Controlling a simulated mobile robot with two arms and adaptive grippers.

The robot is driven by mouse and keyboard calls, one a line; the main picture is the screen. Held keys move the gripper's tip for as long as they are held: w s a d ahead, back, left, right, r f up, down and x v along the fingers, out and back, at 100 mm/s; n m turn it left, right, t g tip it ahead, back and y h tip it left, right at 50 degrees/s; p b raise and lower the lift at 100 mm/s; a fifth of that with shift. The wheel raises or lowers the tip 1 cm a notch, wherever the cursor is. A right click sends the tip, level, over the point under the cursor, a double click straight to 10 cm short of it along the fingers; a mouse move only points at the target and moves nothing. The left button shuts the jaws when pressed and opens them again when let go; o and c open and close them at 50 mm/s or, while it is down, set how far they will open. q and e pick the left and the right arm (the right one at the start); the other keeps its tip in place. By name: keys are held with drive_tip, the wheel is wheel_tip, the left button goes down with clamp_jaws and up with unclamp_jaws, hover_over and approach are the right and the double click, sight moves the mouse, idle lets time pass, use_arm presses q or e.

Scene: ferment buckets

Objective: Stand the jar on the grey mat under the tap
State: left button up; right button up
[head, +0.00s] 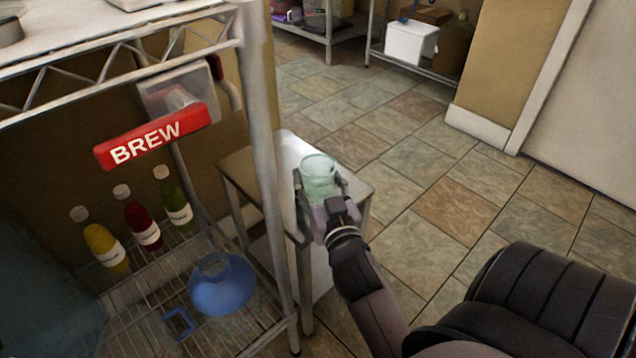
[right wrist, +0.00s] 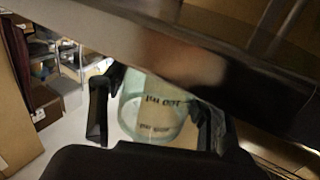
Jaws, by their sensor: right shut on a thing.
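The jar (head: 318,168) is pale green clear glass with a round open mouth. It is upright, over or on the light top of a small side table; I cannot tell whether its base touches. My right gripper (head: 321,186) is shut on it, with a finger on each side. In the right wrist view the jar (right wrist: 152,108) sits between the dark fingers of the right gripper (right wrist: 150,118), and dark lettering shows on it. I cannot make out the grey mat or a tap in either view. My left gripper is not in view.
The side table (head: 286,143) stands right beside a wire rack (head: 262,110). The rack's lower shelf holds yellow, red and green bottles (head: 145,228) and a blue jug (head: 222,284). A red BREW sign (head: 150,137) hangs on the rack. The tiled floor (head: 425,160) to the right is clear.

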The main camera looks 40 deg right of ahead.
drive_tip(key=o, duration=0.8)
drive_tip(key=shift+f, duration=0.1)
drive_tip(key=o, duration=0.5)
drive_tip(key=shift+c, duration=0.2)
